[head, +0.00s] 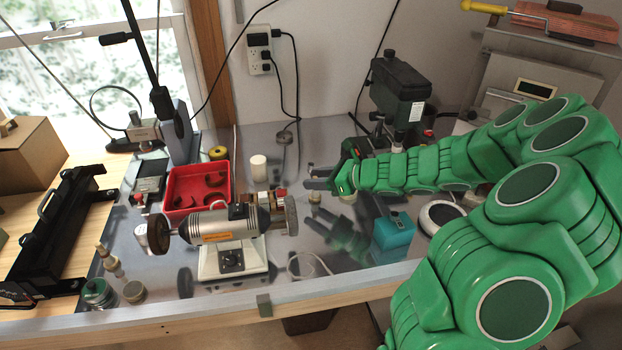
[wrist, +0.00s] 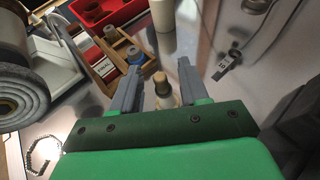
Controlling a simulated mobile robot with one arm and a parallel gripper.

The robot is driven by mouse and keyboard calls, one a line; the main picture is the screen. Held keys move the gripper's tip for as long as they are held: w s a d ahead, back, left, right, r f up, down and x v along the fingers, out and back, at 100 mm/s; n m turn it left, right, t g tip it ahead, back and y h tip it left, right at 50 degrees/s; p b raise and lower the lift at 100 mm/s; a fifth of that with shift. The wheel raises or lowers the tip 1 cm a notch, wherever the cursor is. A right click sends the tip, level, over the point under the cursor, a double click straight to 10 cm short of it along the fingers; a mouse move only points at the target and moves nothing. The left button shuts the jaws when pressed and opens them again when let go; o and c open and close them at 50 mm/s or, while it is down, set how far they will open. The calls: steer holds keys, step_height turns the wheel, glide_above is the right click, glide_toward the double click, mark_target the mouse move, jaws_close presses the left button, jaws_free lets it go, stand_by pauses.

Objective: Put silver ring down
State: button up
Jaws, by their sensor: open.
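My gripper (head: 318,178) is over the metal worktop (head: 345,135), to the right of the bench grinder-polisher. In the wrist view my gripper (wrist: 158,76) has its two grey fingers apart. A small peg with a tan top and pale lower part (wrist: 161,84) shows between the fingers; I cannot tell whether it touches either finger. I cannot make out a silver ring in either view; it may be hidden or too small to tell.
The polisher (head: 222,225) and red tray (head: 197,188) stand left of my gripper. A white cylinder (head: 258,168) is behind the polisher. A teal box (head: 393,237) is to the right. A chain (wrist: 42,154) lies at lower left in the wrist view.

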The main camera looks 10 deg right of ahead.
steer(key=v, duration=0.9)
steer(key=shift+s+d, duration=0.15)
steer(key=shift+s, duration=0.05)
